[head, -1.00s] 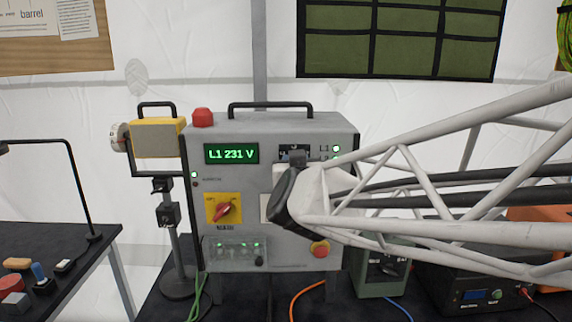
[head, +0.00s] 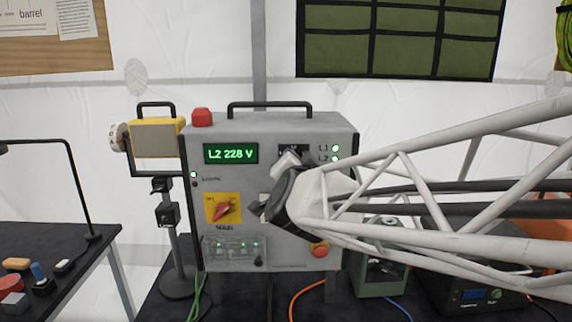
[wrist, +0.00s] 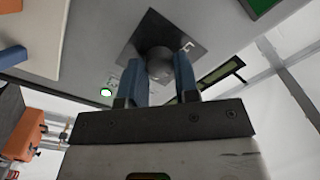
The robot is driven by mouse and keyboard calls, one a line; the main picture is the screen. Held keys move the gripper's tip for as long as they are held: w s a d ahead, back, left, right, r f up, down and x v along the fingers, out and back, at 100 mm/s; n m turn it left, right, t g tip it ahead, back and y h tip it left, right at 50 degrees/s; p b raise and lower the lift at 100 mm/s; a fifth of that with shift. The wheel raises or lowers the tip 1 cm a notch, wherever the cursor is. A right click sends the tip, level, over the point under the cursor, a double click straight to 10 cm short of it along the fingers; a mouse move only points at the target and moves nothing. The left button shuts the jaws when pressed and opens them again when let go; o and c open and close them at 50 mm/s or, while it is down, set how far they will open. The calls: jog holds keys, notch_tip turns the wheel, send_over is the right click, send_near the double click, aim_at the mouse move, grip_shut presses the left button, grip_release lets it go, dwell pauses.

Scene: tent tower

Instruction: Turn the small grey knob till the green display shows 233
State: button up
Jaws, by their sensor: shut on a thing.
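The green display (head: 231,153) on the grey box's front reads "L2 228 V". The small grey knob (wrist: 159,64) shows in the wrist view on a dark square plate, between the blue fingers of my gripper (wrist: 158,78). The gripper is shut on the knob. In the head view my gripper (head: 285,170) covers the knob, and only part of its dark plate (head: 292,149) shows, right of the display.
The grey box (head: 290,262) also carries a red switch on a yellow plate (head: 222,208), a red button (head: 320,250) and a red lamp (head: 202,117) on top. Green lights (head: 336,148) are lit beside the knob's plate. A green case (head: 382,280) stands to the right.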

dwell(0.3)
jog(key=o, duration=0.9)
jog(key=shift+s, duration=3.9)
jog(key=shift+f, duration=0.1)
